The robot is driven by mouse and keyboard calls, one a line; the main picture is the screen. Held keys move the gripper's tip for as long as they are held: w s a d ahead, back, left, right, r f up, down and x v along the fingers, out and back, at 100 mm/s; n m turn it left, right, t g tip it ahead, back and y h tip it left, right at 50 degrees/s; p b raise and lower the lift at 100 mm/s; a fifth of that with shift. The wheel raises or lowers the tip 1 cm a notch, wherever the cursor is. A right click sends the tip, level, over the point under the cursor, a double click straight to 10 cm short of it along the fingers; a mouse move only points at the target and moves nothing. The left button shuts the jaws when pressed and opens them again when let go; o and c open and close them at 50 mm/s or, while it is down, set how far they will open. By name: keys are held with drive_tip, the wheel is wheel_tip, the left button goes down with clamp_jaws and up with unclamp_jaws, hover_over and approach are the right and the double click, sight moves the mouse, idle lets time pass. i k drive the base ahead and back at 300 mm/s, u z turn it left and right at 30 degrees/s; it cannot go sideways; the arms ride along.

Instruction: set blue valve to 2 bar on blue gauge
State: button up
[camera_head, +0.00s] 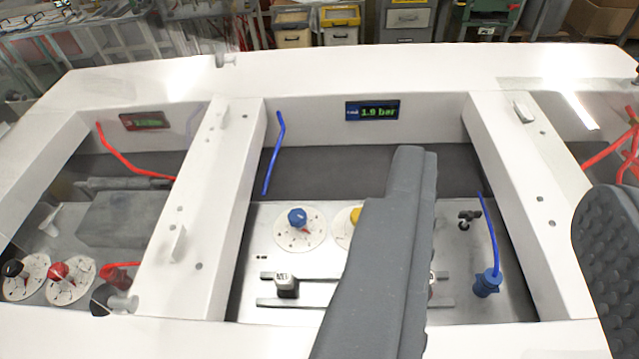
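The blue valve (297,217) is a blue knob on a round white dial in the middle compartment, left of my gripper's left finger. The blue gauge (372,111) is a small display on that compartment's back wall and reads 1.9 bar. My gripper (508,172) shows as two dark grey fingers wide apart, with nothing held between them. The left finger crosses the middle compartment; the right finger is at the right picture edge. The knob appears clear of both fingers.
A yellow knob (355,214) is partly hidden behind the left finger. A blue hose (490,230) rises from a blue fitting at right. Another blue hose (274,152) hangs at the back left. White walls divide the compartments. Black and red knobs (60,273) sit in the left compartment.

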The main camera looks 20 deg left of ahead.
sight(297, 218)
drive_tip(key=k, duration=0.45)
drive_tip(key=u, duration=1.55)
drive_tip(key=k, duration=1.15)
drive_tip(key=z, duration=1.05)
drive_tip(key=i, duration=1.65)
drive_tip(key=u, duration=0.05)
